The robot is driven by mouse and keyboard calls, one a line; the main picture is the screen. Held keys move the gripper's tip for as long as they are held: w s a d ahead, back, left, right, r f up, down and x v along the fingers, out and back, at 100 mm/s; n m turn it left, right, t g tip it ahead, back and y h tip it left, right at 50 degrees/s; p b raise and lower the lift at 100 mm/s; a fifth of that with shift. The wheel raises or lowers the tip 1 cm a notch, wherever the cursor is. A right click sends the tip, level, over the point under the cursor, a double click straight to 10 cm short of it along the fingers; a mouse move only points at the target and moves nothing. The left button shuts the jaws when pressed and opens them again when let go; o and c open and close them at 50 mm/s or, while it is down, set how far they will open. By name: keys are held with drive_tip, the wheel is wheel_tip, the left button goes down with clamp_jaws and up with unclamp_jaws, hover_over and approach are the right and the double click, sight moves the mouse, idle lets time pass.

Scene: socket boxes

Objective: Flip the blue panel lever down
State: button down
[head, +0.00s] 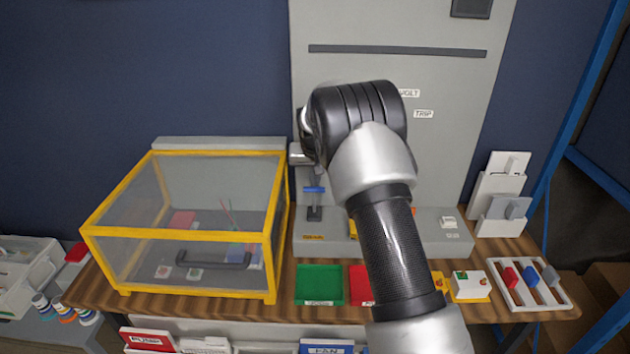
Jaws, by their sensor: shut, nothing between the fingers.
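The blue panel lever (314,189) shows as a small blue bar just left of my wrist, above a dark base on the grey panel's lower ledge. My gripper (313,179) is mostly hidden behind my wrist. A narrow grey part of it seems to reach down, shut and empty, close above the blue bar. I cannot tell whether it touches the lever. My forearm and wrist cover the middle of the panel.
A yellow-framed clear box (190,235) stands left of the lever. A green tray (319,285) and a red tray (359,285) lie in front of the ledge. A white rack (528,305) with red, blue and grey pieces is at right. The tall grey panel (455,120) stands behind.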

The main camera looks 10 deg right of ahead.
drive_tip(key=shift+s+a+t+b, duration=0.1)
drive_tip(key=shift+s+t+b, duration=0.2)
drive_tip(key=shift+b, duration=0.5)
drive_tip(key=shift+f, duration=0.1)
